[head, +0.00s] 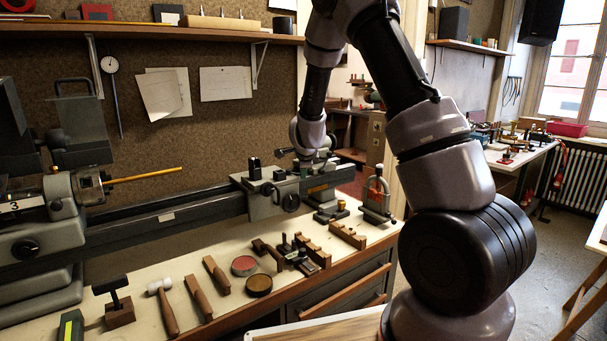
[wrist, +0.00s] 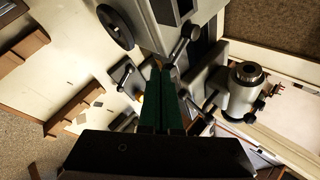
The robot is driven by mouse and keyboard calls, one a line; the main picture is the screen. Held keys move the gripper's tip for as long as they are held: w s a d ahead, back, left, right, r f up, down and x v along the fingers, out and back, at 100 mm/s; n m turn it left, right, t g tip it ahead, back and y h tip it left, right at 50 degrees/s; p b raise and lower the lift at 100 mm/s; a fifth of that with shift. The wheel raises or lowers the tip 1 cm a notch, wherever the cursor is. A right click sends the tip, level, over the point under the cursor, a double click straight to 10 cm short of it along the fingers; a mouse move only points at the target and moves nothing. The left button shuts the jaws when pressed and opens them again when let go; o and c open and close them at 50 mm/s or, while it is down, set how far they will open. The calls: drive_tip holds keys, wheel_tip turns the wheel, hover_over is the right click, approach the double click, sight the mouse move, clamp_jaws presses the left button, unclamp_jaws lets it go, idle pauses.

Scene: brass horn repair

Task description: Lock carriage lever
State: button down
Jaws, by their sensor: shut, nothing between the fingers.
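The grey lathe carriage (head: 262,203) sits on the dark bed toward the right in the head view. A handwheel (head: 290,202) is on its front. My gripper (head: 305,168) is at the carriage's right end, its fingertips hard to make out there. In the wrist view, my gripper's green fingers (wrist: 162,72) are together with nothing between them. Another short lever (wrist: 208,105) is right of the fingers. I cannot tell which is the carriage lever, or whether the fingers touch either one.
The lathe bed (head: 165,218) runs left to the headstock, where a thin yellow rod (head: 145,176) sticks out. A mallet (head: 165,305), wooden blocks (head: 347,236) and round tins (head: 258,285) crowd the bench front. A small upright fixture (head: 377,200) stands right of the carriage.

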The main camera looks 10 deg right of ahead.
drive_tip(key=shift+w+d, duration=0.75)
drive_tip(key=shift+d, duration=0.05)
drive_tip(key=shift+s+a+f, duration=0.1)
drive_tip(key=shift+s+a, duration=0.25)
drive_tip(key=shift+a, duration=0.35)
